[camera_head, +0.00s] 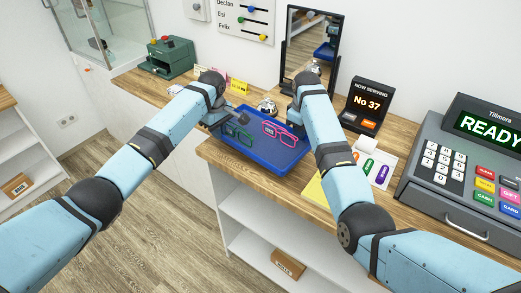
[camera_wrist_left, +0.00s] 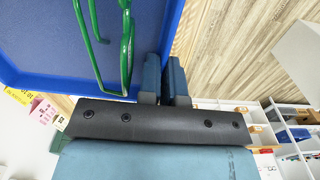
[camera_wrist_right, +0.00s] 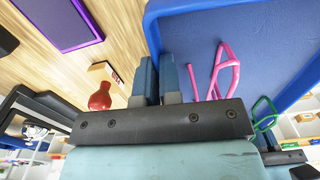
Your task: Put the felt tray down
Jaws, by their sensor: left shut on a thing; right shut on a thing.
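The blue felt tray (camera_head: 262,161) is between my two arms in the head view, over the front part of the wooden counter. Green glasses (camera_head: 237,132) and pink glasses (camera_head: 281,134) lie in it. My left gripper (camera_wrist_left: 165,80) is shut on one rim of the tray, close to the green glasses. My right gripper (camera_wrist_right: 158,78) is shut on the opposite rim, near the pink glasses. In the head view my right arm hides that grip. I cannot tell whether the tray's underside touches the counter.
The wooden counter (camera_head: 215,152) holds a mirror (camera_head: 309,45), a number display (camera_head: 367,103), a cash register (camera_head: 465,150), a card with coloured shapes (camera_head: 375,165) and a green box (camera_head: 170,57). A round silver-and-black object (camera_head: 267,106) is just behind the tray. Open shelves are below.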

